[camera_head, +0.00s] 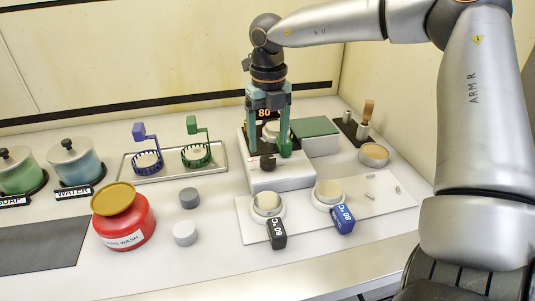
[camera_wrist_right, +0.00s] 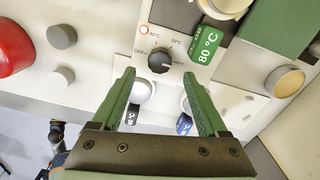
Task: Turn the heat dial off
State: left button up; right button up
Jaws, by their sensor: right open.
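The heat dial (camera_head: 267,161) is a black knob on the sloped front of the white heater box (camera_head: 282,179). In the right wrist view the dial (camera_wrist_right: 160,60) sits among printed marks, with OFF to its left and temperature marks above and to the right. I cannot tell surely which mark it points at. My right gripper (camera_head: 267,150) points down over the front of the heater. In the right wrist view its green fingers (camera_wrist_right: 159,74) are open and apart, one either side of the dial's line, with nothing between them.
A green 80 °C tag (camera_wrist_right: 206,45) stands close to the dial. Two white round pots with black and blue 80 °C tags (camera_head: 277,233) stand in front. A red wash jar (camera_head: 126,225) and grey caps (camera_head: 185,233) lie left.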

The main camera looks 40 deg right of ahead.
aim_at(268, 159)
notch_tip(268, 159, down, 5)
jog(key=shift+r, duration=0.1)
dwell(0.3)
grip_shut()
dwell(0.5)
